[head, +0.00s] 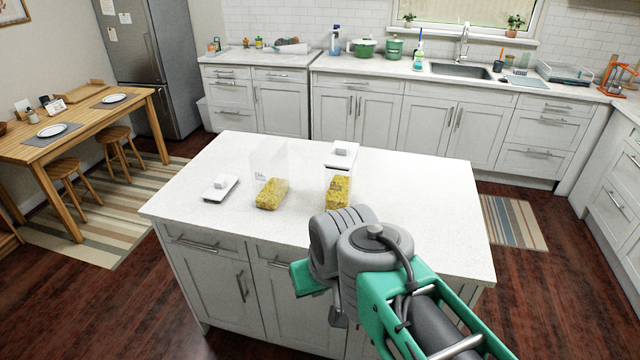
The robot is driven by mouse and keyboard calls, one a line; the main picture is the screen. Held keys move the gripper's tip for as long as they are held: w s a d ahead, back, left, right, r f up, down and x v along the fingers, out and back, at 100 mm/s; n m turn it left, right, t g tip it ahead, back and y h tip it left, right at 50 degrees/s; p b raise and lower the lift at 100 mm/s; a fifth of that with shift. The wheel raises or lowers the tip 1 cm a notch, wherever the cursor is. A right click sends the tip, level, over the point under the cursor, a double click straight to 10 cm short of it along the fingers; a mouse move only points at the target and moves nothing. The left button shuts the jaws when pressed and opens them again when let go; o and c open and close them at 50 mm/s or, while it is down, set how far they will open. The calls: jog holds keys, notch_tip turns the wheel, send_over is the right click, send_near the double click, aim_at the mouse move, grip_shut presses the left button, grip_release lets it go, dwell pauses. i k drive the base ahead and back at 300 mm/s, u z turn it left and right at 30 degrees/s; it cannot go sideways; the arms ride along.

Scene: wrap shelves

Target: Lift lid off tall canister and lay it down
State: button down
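Two clear canisters with yellow contents stand on the white island top. The left canister (270,158) has no lid on it. A white lid with a small knob (221,188) lies flat on the island to its left. The right canister (338,180) has a white lid with a knob (341,155) on its top. The two canisters look close in height; I cannot tell clearly which one is taller. My arm reaches in from the lower right, in front of the island. My gripper's fingers do not show.
The island top (430,215) is clear to the right of the canisters and in front of them. Its front edge is close to my arm. A wooden table (75,115) with stools stands at the left. Counters with pots, bottles and a sink (465,70) run along the back.

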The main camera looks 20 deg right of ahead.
aim_at(333, 160)
jog(key=z, duration=0.15)
jog(key=i, duration=0.65)
jog(key=z, duration=0.5)
jog(key=k, duration=0.5)
jog(key=u, duration=2.05)
jog(key=i, duration=1.25)
jog(key=z, duration=1.9)
